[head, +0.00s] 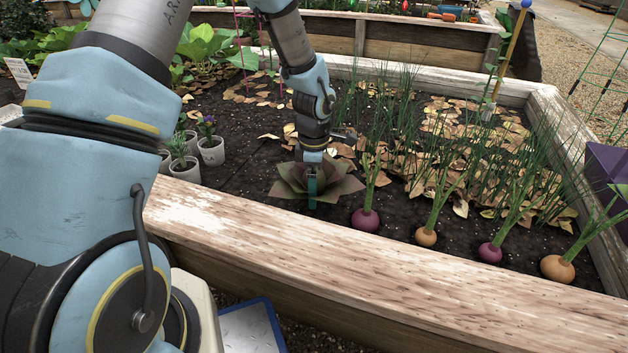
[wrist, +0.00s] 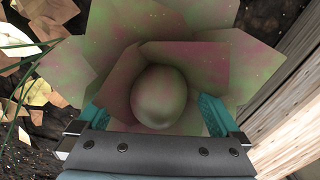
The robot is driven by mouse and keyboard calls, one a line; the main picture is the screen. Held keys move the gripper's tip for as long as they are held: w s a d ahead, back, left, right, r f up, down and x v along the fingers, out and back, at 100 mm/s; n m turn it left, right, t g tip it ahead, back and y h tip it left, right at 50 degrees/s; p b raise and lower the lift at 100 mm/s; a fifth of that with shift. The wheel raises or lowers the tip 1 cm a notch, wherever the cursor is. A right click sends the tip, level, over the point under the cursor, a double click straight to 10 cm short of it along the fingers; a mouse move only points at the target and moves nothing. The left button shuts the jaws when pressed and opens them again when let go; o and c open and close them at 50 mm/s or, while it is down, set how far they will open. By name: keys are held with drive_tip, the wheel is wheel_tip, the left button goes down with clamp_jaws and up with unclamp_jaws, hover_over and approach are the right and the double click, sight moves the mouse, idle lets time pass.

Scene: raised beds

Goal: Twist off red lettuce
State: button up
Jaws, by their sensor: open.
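The red lettuce (head: 340,186) is a rosette of dull green and reddish leaves on the dark soil, close behind the bed's front board. In the wrist view its round heart (wrist: 159,97) fills the middle, with broad outer leaves (wrist: 225,60) spread around it. My gripper (head: 312,185) points down over the lettuce. In the wrist view its two teal fingers stand apart, one on each side of the heart. I cannot tell whether either finger touches the heart.
The wooden front board (head: 330,262) runs close in front. A purple-bulbed onion (head: 365,220) stands just right of my gripper, with several more onions beyond. Small pots (head: 211,150) stand to the left. Dry leaves (head: 420,160) cover the soil behind.

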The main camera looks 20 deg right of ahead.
drive_tip(key=shift+f, duration=0.1)
clamp_jaws()
drive_tip(key=shift+n, duration=1.1)
idle(0.6)
drive_tip(key=shift+n+p, duration=0.3)
drive_tip(key=shift+n, duration=0.8)
drive_tip(key=shift+n+p, duration=1.9)
drive_tip(key=shift+n, duration=0.9)
idle(0.4)
drive_tip(key=shift+r+p, duration=3.55)
drive_tip(key=shift+p, duration=0.2)
